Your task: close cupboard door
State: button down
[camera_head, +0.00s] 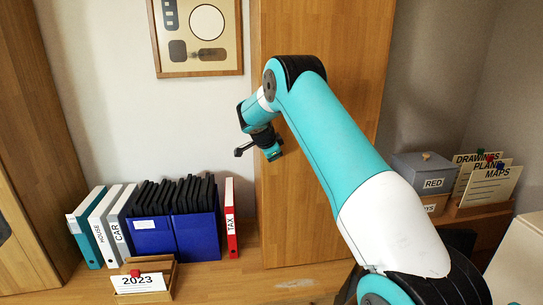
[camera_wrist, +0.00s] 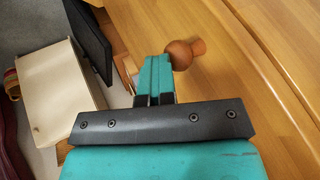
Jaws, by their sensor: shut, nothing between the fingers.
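A tall wooden panel (camera_head: 325,190), which looks like the cupboard door, stands upright in the middle of the head view, partly hidden behind my arm. In the wrist view a wooden surface (camera_wrist: 250,50) with long seams fills the right side. A round brown knob (camera_wrist: 184,53) sticks out from it. My gripper (camera_wrist: 156,72) has its teal fingers shut together and empty, just left of the knob; I cannot tell whether they touch it. In the head view my gripper (camera_head: 258,150) is in front of the panel's left edge.
Left of the panel stand binders and a blue file box (camera_head: 178,232), with a 2023 card box (camera_head: 142,282) in front. To the right are a grey RED box (camera_head: 424,175) and a card tray (camera_head: 478,208). A framed board (camera_head: 197,38) hangs on the wall.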

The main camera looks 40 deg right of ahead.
jog(key=s+a+r+b, duration=0.3)
jog(key=s+a+r, duration=0.2)
jog(key=a+r, duration=0.3)
jog(key=s+a+r+n+y, duration=0.1)
jog(key=s+a+n+y, duration=0.1)
jog(key=s+a+n, duration=0.45)
jog(key=s+a+r+n+y+p, duration=0.15)
jog(key=a+n, duration=0.25)
jog(key=a, duration=0.5)
jog(key=s+a+r+n+y+b, duration=0.1)
jog(key=s+a+n+y, duration=0.3)
jog(key=a, duration=0.4)
jog(key=s+a+n+g+y, duration=0.1)
jog(key=s+a+n, duration=0.3)
jog(key=s, duration=0.3)
jog(key=s+a+n+g+y+p, duration=0.1)
jog(key=s+a+n, duration=0.3)
jog(key=s, duration=0.4)
jog(key=s+a+n+y, duration=0.1)
jog(key=s+a+n, duration=0.4)
jog(key=s+n, duration=0.1)
jog(key=shift+s+f+n+g, duration=0.2)
jog(key=shift+s+n+g, duration=0.2)
jog(key=shift+s, duration=0.5)
